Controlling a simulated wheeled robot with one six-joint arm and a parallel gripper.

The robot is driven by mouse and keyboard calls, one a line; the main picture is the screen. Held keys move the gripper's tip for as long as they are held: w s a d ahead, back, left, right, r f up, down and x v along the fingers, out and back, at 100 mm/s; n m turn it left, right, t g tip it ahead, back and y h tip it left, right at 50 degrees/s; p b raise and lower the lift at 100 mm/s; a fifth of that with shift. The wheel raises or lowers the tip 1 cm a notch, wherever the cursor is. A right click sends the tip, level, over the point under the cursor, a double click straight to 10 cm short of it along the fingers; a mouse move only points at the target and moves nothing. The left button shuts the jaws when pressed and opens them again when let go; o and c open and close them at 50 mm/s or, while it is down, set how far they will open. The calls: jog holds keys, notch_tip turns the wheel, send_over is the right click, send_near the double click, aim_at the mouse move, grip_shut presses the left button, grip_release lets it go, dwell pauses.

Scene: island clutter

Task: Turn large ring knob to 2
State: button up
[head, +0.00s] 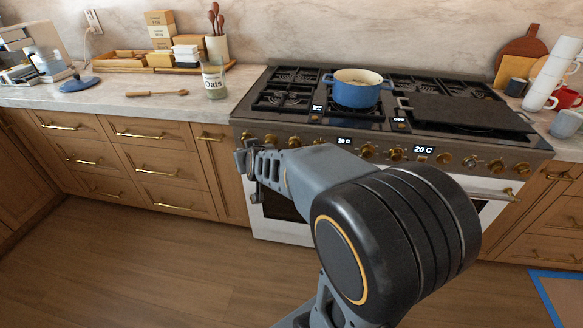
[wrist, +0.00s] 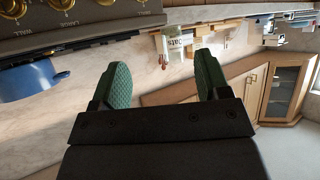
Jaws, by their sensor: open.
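A row of brass knobs runs along the range's front panel (head: 420,163). In the wrist view, some knobs show at the top left, cut by the frame edge. One knob (wrist: 62,4) is beside the label "LARGE"; its setting is not readable. In the head view I cannot tell which knob is the large ring knob. My gripper (head: 243,160) is in front of the panel's left end, near the leftmost knobs. In the wrist view my gripper (wrist: 161,76) is open with two green pads apart and nothing between them. The knobs lie outside the jaws.
A blue pot (head: 357,88) stands on the hob. A dark griddle (head: 463,113) covers the right burners. An oats jar (head: 214,82) and a wooden spoon (head: 157,93) are on the left counter. White cups (head: 550,78) stand at the right. The floor in front is clear.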

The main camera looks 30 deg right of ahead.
jog(key=w+d+f+m+h+b, duration=0.2)
jog(key=d+f+h+b, duration=0.3)
jog(key=d+f, duration=0.25)
jog(key=w+d+f+m+h+b, duration=0.2)
jog(key=w+d+f+h+b, duration=0.1)
jog(key=d+f+h+b, duration=0.35)
jog(key=shift+t+y, duration=0.4)
jog(key=shift+y, duration=0.25)
jog(key=x, duration=0.4)
jog(key=f+x, duration=0.1)
jog(key=x, duration=0.9)
jog(key=shift+s+d+f+b, duration=0.3)
jog(key=shift+s+d, duration=0.05)
jog(key=c, duration=0.9)
jog(key=shift+m, duration=0.3)
